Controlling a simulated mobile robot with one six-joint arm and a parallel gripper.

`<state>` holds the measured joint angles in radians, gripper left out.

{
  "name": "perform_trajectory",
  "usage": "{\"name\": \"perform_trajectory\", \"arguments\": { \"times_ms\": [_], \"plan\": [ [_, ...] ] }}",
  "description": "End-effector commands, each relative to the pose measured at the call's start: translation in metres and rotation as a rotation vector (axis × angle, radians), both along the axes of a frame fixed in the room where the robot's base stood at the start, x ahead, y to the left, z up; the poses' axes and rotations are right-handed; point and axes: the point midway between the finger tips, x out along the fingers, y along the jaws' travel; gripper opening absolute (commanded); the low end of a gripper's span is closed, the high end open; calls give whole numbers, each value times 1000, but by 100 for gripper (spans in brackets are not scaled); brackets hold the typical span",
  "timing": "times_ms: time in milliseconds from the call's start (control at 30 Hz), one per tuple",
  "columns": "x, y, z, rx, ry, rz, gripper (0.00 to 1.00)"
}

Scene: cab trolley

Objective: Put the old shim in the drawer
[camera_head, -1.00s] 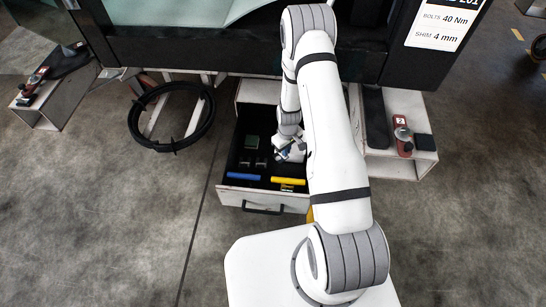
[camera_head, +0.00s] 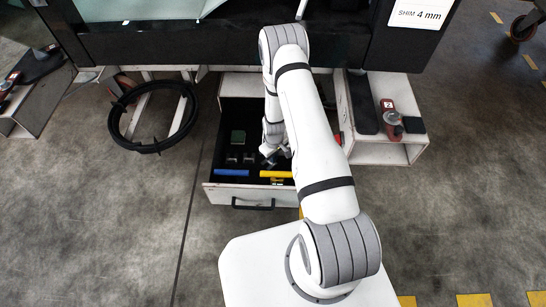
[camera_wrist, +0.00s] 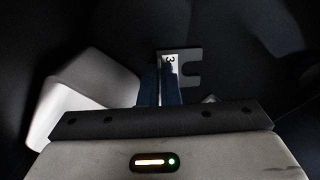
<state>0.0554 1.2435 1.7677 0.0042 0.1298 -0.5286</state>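The open drawer (camera_head: 222,192) has a white front and a dark inside, and sits below the cab in the head view. My gripper (camera_head: 272,160) is over or inside its right part, partly behind my arm. In the wrist view my gripper (camera_wrist: 160,88) has its two blue fingers close together. Between them is a grey notched plate marked 3, the old shim (camera_wrist: 189,54), with its slot facing right. The fingers appear closed on its lower part, which they partly hide. The wrist view is dark, so the gap from shim to drawer floor is unclear.
A white box (camera_head: 385,152) at right bears a red tool (camera_head: 391,118). A black ring (camera_head: 150,146) stands left.

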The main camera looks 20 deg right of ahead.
Motion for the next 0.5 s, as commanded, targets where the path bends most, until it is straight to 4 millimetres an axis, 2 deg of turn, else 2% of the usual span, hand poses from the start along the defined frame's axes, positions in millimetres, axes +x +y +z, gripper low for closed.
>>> {"name": "perform_trajectory", "arguments": {
  "times_ms": [67,200,500],
  "plan": [
    [0,0,-4,0,0,0,0],
    [0,0,-3,0,1,1,12],
    [0,1,2,0,0,1,12]
  ]
}}
